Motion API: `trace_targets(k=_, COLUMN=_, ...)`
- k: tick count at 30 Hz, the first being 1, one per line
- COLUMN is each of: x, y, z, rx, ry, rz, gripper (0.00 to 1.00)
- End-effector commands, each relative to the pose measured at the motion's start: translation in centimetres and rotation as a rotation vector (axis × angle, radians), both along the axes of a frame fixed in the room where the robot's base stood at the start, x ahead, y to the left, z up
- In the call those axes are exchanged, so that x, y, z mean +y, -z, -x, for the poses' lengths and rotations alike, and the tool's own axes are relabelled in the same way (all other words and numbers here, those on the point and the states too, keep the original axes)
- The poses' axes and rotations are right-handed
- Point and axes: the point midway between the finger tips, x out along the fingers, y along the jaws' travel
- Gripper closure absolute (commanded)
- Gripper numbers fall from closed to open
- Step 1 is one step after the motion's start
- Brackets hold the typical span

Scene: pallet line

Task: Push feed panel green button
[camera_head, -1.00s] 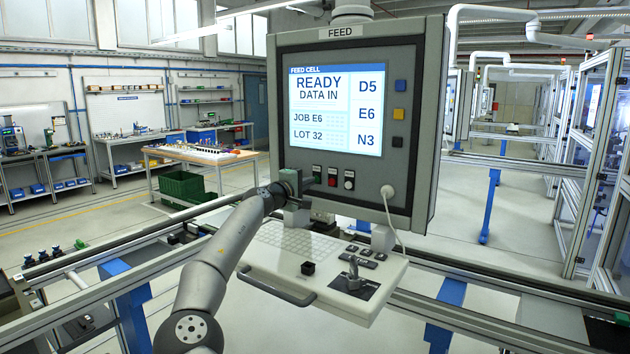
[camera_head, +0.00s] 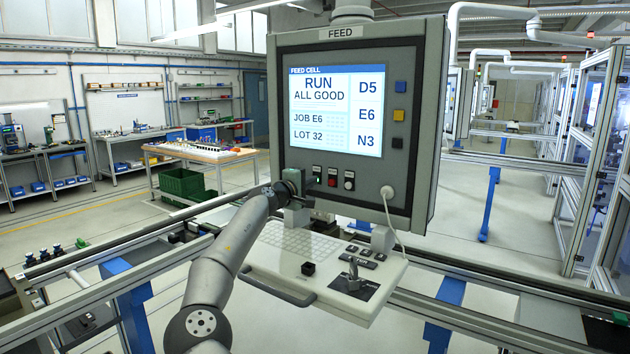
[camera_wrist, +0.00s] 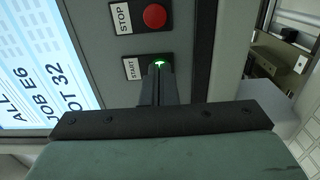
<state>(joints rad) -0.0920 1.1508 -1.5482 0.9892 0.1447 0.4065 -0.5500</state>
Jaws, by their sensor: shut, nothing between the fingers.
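The feed panel (camera_head: 430,150) is a grey box with a screen reading RUN, ALL GOOD (camera_head: 320,92). In the wrist view the green START button (camera_wrist: 160,64) glows just beyond my fingertips (camera_wrist: 157,72). My gripper (camera_head: 313,184) is shut and empty, its fingertips at the button, touching it or very close. In the head view my gripper hides most of the green button. The red STOP button (camera_wrist: 155,16) sits beside it, clear of the fingers, and also shows in the head view (camera_head: 332,180).
A white button (camera_head: 349,184) and a plugged white cable (camera_head: 387,192) are right of the red button. A keyboard shelf (camera_head: 375,300) with a joystick (camera_head: 353,270) juts out below the panel. Blue, yellow and black buttons line the screen's right side.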

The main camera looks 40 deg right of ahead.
Motion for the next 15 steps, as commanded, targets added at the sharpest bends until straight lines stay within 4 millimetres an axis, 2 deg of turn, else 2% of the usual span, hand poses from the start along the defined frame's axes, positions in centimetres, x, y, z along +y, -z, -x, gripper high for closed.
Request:
trace_targets(k=5, x=0.0, y=0.1, z=0.0, rx=0.000, ry=0.000, rz=0.000, gripper=1.00)
trace_targets(k=15, x=1.9, y=0.2, z=0.5, rx=-0.002, ry=-0.001, rz=-0.001, gripper=1.00)
